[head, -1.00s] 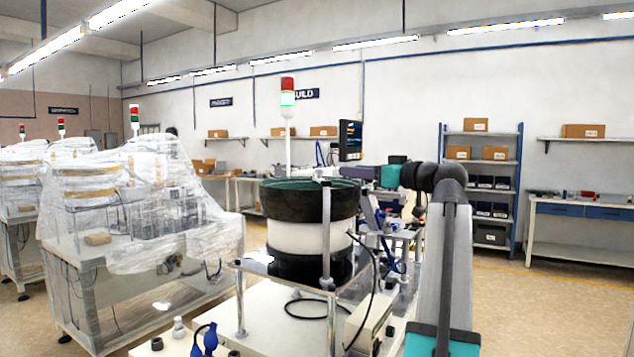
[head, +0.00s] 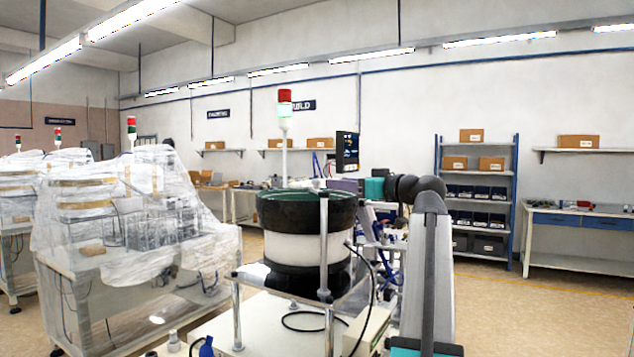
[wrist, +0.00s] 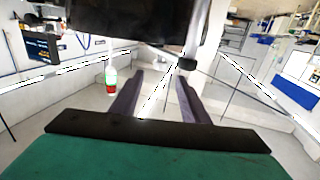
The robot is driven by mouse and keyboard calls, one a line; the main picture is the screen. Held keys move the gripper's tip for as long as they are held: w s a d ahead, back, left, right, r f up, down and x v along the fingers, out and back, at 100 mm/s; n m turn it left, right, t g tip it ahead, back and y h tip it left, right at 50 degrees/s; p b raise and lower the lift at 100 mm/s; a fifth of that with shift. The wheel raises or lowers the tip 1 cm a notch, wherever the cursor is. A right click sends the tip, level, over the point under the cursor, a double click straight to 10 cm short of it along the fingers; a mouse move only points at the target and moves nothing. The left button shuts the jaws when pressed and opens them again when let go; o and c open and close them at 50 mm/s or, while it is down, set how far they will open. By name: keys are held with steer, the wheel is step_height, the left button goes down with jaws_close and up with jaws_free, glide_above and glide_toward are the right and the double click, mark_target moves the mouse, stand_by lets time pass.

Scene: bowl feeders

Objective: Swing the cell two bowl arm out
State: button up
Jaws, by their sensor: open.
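A black-rimmed feeder bowl (head: 305,212) with a white middle band stands on a raised plate in the head view. A metal post (head: 324,240) rises in front of it, and a thin bar lies near the rim; I cannot tell for certain which part is the bowl arm. My gripper (wrist: 160,82) is open and empty in the wrist view, which looks upside down. A dark body (wrist: 135,20), probably the bowl, fills the top there. A small black knob (wrist: 187,63) on a metal post is just beyond the fingertips, apparently not between them.
A stack light (head: 285,110) stands behind the bowl and a monitor (head: 347,151) to its right. A plastic-wrapped machine (head: 130,225) is at left. A blue shelf rack (head: 476,195) stands at the back right. Floor is clear on the right.

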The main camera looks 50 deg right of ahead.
mark_target(320, 181)
steer(key=w+p, duration=0.1)
steer(key=w, duration=0.9)
steer(key=shift+w, duration=0.15)
steer(key=shift+d, duration=0.1)
jaws_close()
